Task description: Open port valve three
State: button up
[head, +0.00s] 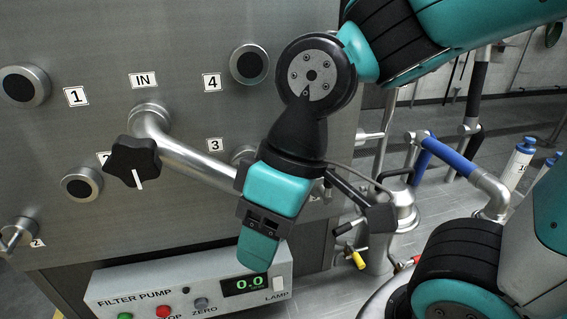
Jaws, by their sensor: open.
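A label marked 3 (214,144) is on the steel panel in the head view. The round metal port (243,154) beside it is mostly hidden behind my arm. I cannot make out a valve handle for number three. My gripper (316,236) is open in front of the panel's lower right, its teal finger at the left and a dark finger at the right. I see nothing held between them. A small metal valve lever (14,236) sits at the panel's lower left, by a second label marked 2 (38,243).
A bent metal pipe (190,160) leaves the IN port and passes behind my gripper; a black star knob (133,162) is at its left. The filter pump box (190,281) is below. A metal vessel (398,207) and blue-sleeved pipe (447,155) stand at right.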

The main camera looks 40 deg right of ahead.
aim_at(329, 184)
jog(key=z, duration=0.95)
jog(key=k, duration=1)
jog(key=u, duration=0.3)
